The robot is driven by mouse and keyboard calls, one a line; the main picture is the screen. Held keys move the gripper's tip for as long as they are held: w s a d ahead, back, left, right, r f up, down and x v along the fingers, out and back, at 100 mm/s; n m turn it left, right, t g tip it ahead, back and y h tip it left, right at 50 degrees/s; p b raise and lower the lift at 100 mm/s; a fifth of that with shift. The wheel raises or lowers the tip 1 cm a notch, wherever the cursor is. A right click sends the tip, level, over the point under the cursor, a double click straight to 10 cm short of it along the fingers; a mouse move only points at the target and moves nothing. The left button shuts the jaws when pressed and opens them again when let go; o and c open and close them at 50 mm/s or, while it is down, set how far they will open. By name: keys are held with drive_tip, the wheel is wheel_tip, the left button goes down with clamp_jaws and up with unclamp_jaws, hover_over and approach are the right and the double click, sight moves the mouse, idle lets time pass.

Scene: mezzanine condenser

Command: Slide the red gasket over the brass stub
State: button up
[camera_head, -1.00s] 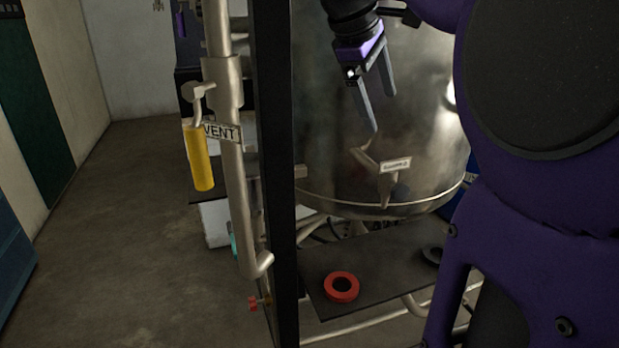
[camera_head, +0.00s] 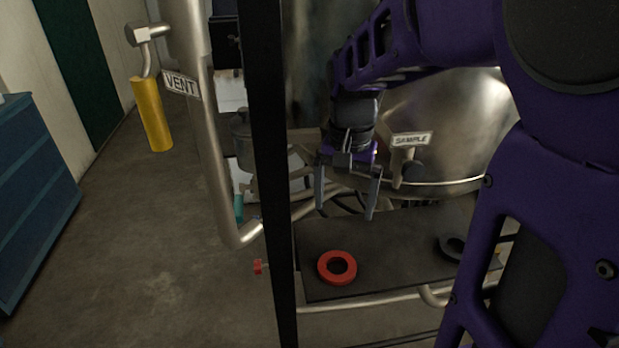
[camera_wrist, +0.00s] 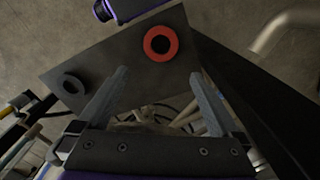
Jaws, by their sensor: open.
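The red gasket (camera_head: 337,267), a thick flat ring, lies on a dark shelf (camera_head: 390,278) near its left end in the head view. In the wrist view the gasket (camera_wrist: 161,43) shows beyond the fingertips, between their lines. My gripper (camera_head: 346,214) is open and empty, pointing down, above and behind the gasket and apart from it. Its fingers (camera_wrist: 160,72) also show in the wrist view. I cannot make out a brass stub for certain in either view.
A black ring (camera_head: 455,247) lies on the shelf's right part. A black post (camera_head: 270,180) stands left of the gasket, beside the VENT pipe (camera_head: 208,150). The steel tank (camera_head: 460,130) with its SAMPLE tap is behind. A yellow cylinder (camera_head: 152,115) hangs at left.

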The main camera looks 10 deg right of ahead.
sight(337, 270)
wheel_tip(337, 270, down, 17)
drive_tip(key=b, duration=0.3)
drive_tip(key=shift+a, duration=0.1)
drive_tip(key=c, duration=1)
